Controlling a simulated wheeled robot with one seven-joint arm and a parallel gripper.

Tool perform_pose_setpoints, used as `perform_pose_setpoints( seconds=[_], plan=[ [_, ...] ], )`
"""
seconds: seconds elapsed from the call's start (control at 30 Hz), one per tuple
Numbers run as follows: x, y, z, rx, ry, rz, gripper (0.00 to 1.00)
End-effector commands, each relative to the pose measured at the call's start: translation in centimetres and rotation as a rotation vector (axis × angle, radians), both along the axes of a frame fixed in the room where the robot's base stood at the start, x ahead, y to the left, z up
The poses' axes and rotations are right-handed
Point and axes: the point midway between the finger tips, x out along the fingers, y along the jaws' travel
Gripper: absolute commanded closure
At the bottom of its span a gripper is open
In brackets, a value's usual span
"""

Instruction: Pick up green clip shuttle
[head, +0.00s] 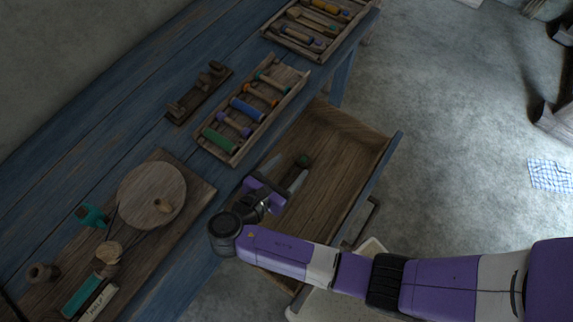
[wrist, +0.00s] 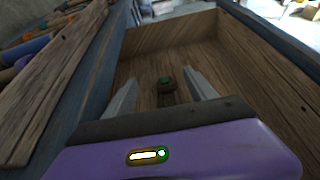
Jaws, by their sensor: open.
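The drawer juts from the blue table (head: 110,90). A tray of coloured spools (head: 255,105) stands on the table beside it, with another spool tray (head: 315,25) farther back. A board with a round wooden disc (head: 152,190) lies at left. The drawer walls enclose my fingers.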

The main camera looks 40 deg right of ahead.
Motion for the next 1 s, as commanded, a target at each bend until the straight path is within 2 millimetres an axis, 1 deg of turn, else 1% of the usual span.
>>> perform_pose_setpoints(
  seconds=[0.03, 0.2, 0.33, 0.47, 0.77, 1.0],
  plan=[
    [0.0, 0.0, -1.1, 0.0, 0.0, 0.0, 0.35],
    [0.0, 0.0, -3.1, 0.0, 0.0, 0.0, 0.35],
    [0.0, 0.0, -4.1, 0.0, 0.0, 0.0, 0.35],
    [0.0, -0.1, -4.4, 0.0, 0.0, -0.001, 0.35],
    [0.7, -2.6, -5.4, -0.001, 0.002, -0.001, 0.35],
    [1.3, -5.6, -6.5, -0.001, 0.001, -0.003, 0.35]
  ],
)
